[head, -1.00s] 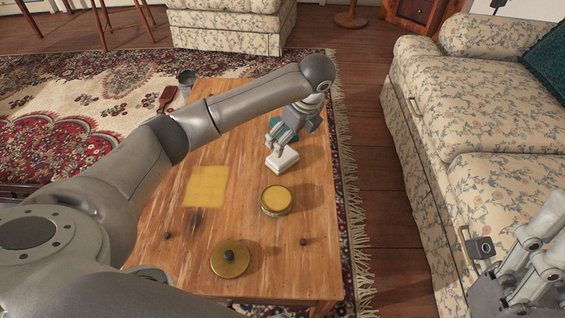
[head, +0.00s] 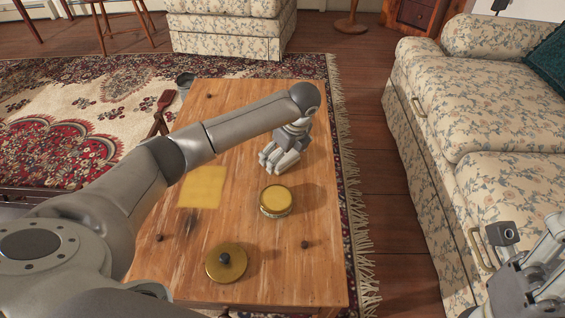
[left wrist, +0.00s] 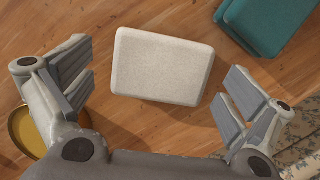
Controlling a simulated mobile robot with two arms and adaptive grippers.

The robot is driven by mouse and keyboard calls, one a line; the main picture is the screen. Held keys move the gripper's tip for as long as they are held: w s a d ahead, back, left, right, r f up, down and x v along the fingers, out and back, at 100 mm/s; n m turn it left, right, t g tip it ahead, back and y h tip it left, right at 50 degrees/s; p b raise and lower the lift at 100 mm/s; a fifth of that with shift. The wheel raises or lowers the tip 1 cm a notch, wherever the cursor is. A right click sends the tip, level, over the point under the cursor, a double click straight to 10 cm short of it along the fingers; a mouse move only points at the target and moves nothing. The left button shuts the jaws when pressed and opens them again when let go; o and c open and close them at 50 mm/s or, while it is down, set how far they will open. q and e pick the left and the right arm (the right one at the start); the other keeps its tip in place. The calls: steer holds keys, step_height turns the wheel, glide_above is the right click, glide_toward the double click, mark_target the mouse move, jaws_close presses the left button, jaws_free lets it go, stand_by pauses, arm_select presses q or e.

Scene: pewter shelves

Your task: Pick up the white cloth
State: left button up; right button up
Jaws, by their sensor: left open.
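The white cloth (left wrist: 162,66) lies on the wooden table as a neat, thick rectangle, slightly tilted in the left wrist view. My left gripper is open above it, and its fingers (left wrist: 155,95) stand apart to the cloth's left and right without touching it. In the head view my left gripper (head: 279,160) hides the cloth. My right gripper (head: 535,268) is at the lower right, in front of the sofa; whether it is open or shut is unclear.
A teal object (left wrist: 270,20) lies close beyond the cloth. On the table (head: 180,265) are a round tin with a yellow top (head: 275,199), a yellow square (head: 203,187) and a brass-coloured lid with a dark knob (head: 226,264). The floral sofa (head: 455,150) stands to the right.

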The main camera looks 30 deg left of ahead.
arm_select(q)
steer(key=shift+a+f, duration=0.1)
steer(key=shift+f, duration=0.25)
steer(key=c, duration=1)
steer(key=shift+r, duration=0.15)
steer(key=shift+c, duration=0.2)
